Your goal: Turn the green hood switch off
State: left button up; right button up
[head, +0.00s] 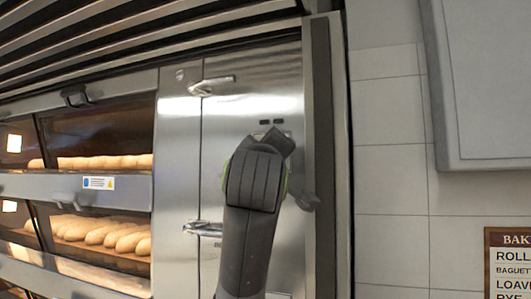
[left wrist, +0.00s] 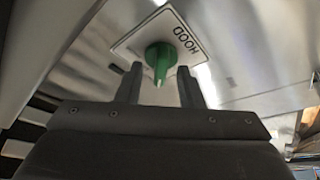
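The green hood switch (left wrist: 160,60) is a round knob with a grip bar, on a white plate (left wrist: 187,40) marked HOOD, which appears upside down in the left wrist view. The bar points toward the bottom of that view. My left gripper (left wrist: 159,68) is open, with one finger on each side of the knob. Gaps show between the fingers and the knob, and I cannot tell the depth between them. In the head view my left arm is raised in front of the steel oven panel (head: 225,120), and the switch is hidden there. My right gripper is not in view.
Door handles (head: 212,84) and (head: 203,229) stick out left of my arm. Deck ovens with loaves (head: 105,162) are at the left. A dark vertical post (head: 322,110) stands close on the right, before a tiled wall (head: 390,190) with a menu board (head: 508,262).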

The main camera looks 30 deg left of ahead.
pick_arm(q)
jog(key=b+v, duration=1.7)
jog(key=b, duration=0.2)
jog(key=shift+d, duration=0.15)
jog(key=shift+s, duration=0.15)
dwell(0.6)
